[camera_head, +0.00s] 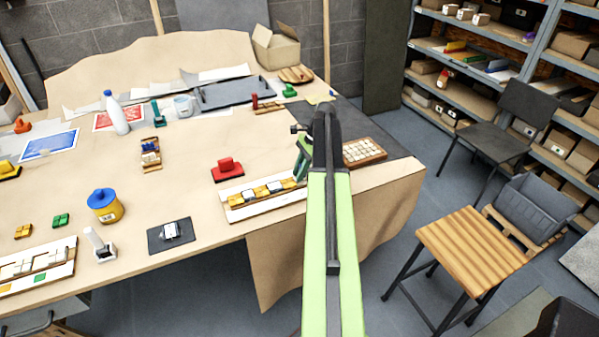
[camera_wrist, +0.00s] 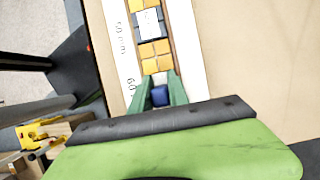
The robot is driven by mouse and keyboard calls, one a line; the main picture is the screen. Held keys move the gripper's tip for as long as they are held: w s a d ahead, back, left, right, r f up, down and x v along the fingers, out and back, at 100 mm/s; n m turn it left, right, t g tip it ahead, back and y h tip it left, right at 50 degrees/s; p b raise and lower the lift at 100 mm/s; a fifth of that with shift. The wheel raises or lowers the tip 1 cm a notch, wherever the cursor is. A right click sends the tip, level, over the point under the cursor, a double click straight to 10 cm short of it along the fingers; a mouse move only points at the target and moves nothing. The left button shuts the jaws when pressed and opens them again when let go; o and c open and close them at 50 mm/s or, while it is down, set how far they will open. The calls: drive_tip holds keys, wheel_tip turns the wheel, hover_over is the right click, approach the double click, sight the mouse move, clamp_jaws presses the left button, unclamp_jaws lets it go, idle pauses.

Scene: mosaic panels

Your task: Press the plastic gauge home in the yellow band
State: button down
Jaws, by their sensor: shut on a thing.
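The white panel (camera_head: 265,207) lies near the front edge of the table, with a row of yellow, dark blue and pale tiles in a wood-edged channel. My gripper (camera_wrist: 161,77) is shut on a small dark blue piece (camera_wrist: 160,96), perhaps the plastic gauge, in line with the channel just short of the yellow tiles. Whether it touches the panel is unclear. In the head view my arm partly hides the gripper (camera_head: 303,160).
A red block (camera_head: 227,170) stands just behind the panel. A tray of pale tiles (camera_head: 364,152) is right of my arm. A dark mat with a small device (camera_head: 170,231), a yellow-blue pot (camera_head: 104,205) and another panel (camera_head: 38,266) are to the left.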

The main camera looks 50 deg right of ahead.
drive_tip(key=c, duration=1.2)
unclamp_jaws()
drive_tip(key=p+v, duration=1.6)
drive_tip(key=v, duration=0.1)
drive_tip(key=shift+r, duration=0.2)
